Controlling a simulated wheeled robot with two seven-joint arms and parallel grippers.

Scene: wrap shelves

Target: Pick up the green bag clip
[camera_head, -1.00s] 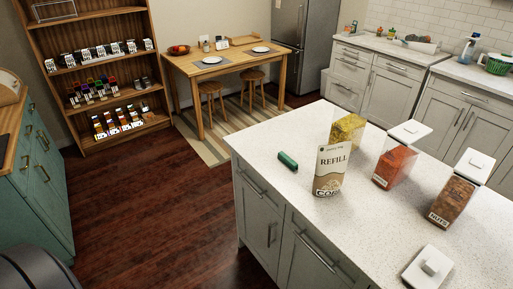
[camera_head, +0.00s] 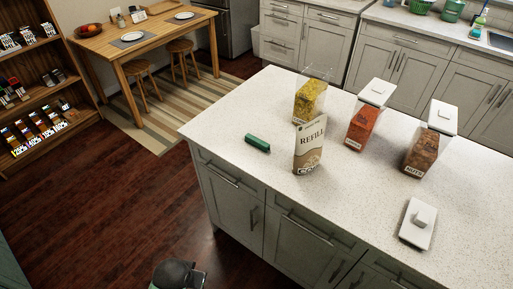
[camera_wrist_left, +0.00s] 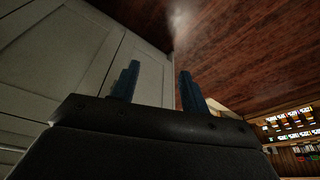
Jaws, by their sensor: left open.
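The green bag clip (camera_head: 257,143) lies on the speckled white island counter (camera_head: 225,118), near its left end. It is just left of the upright REFILL bag (camera_head: 309,146) and apart from it. My left gripper shows in the left wrist view (camera_wrist_left: 158,88) with two blue fingers spread apart and nothing between them. It is near the grey cabinet doors and above the dark wood floor. In the head view only a dark part of my arm shows at the bottom edge, below the counter. My right gripper is not in view.
Behind the bag stands a clear container of yellow food (camera_head: 310,102). An orange-filled container (camera_head: 364,122) and a NUTS container (camera_head: 423,151) stand to the right. A loose white lid (camera_head: 418,223) lies near the front edge. The counter around the clip's left side is clear.

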